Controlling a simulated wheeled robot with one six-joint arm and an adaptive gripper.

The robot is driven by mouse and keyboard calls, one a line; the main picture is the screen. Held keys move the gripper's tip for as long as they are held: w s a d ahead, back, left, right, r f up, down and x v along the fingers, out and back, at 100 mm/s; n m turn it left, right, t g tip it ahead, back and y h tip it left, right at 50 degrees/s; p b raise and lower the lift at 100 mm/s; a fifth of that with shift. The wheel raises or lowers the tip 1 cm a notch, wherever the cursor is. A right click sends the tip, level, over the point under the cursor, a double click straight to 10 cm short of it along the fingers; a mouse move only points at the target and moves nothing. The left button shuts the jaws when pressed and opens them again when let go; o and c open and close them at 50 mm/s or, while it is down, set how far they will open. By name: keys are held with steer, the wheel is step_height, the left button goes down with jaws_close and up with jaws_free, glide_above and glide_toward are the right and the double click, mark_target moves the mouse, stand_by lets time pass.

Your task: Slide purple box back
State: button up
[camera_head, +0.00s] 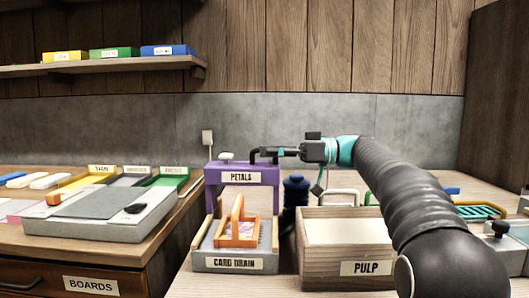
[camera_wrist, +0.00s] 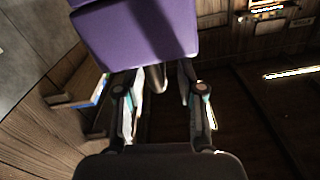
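The purple box (camera_head: 240,176), labelled PETALS, stands at mid-picture in the head view, above the card drain tray. It has a pale knob (camera_head: 227,157) on top and a black bent bar at its upper right. My gripper (camera_head: 276,152) reaches in from the right at the box's top right corner, by that bar. In the wrist view the purple box (camera_wrist: 140,30) fills the top, just beyond my gripper (camera_wrist: 171,76). The fingers stand apart, with a blurred pale shape near the left one. Whether they hold the bar is unclear.
An orange-handled mould (camera_head: 238,232) sits in the grey CARD DRAIN tray (camera_head: 227,263) below the box. The wooden PULP box (camera_head: 320,268) and a dark blue bottle (camera_head: 295,192) stand to the right. A wall shelf (camera_head: 100,68) hangs behind left.

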steer(key=d, duration=1)
steer(key=shift+w, duration=0.25)
steer(key=shift+d, duration=0.15)
